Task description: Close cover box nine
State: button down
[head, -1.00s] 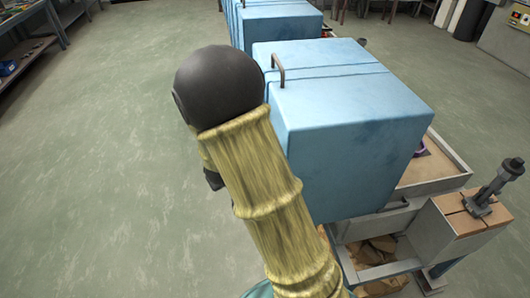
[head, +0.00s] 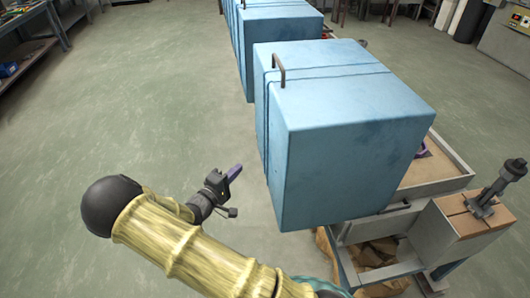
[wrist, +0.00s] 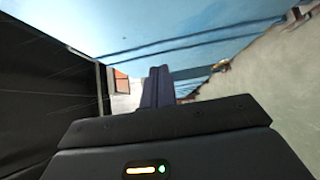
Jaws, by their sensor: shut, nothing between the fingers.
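A large pale blue cover box (head: 350,135) stands at centre right in the head view, with a dark bar handle (head: 280,68) at its upper left edge. No number is readable on it. My gripper (head: 236,172) is left of the box's near left side, apart from it, with its purple fingers together and empty. In the wrist view the shut fingers (wrist: 159,76) point toward a blue surface (wrist: 170,30) with dark seam lines, which fills the upper part.
A second blue box (head: 275,35) stands behind. Below the near box are a grey tray (head: 440,178) and a frame with brown chunks (head: 375,252). A dark clamp-like fitting (head: 490,195) stands at right. The floor (head: 130,110) at left is clear.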

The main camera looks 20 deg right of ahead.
jog(key=shift+d, duration=0.1)
jog(key=p, duration=0.2)
send_near(272, 145)
jog(key=w, duration=0.4)
jog(key=d, duration=0.1)
jog(key=d+p, duration=0.1)
jog(key=s+d, duration=0.1)
jog(key=d, duration=0.1)
jog(key=shift+d+r+p, duration=0.1)
jog(key=shift+r+p, duration=0.25)
jog(key=shift+s+d+f, duration=0.1)
jog(key=shift+d, duration=0.2)
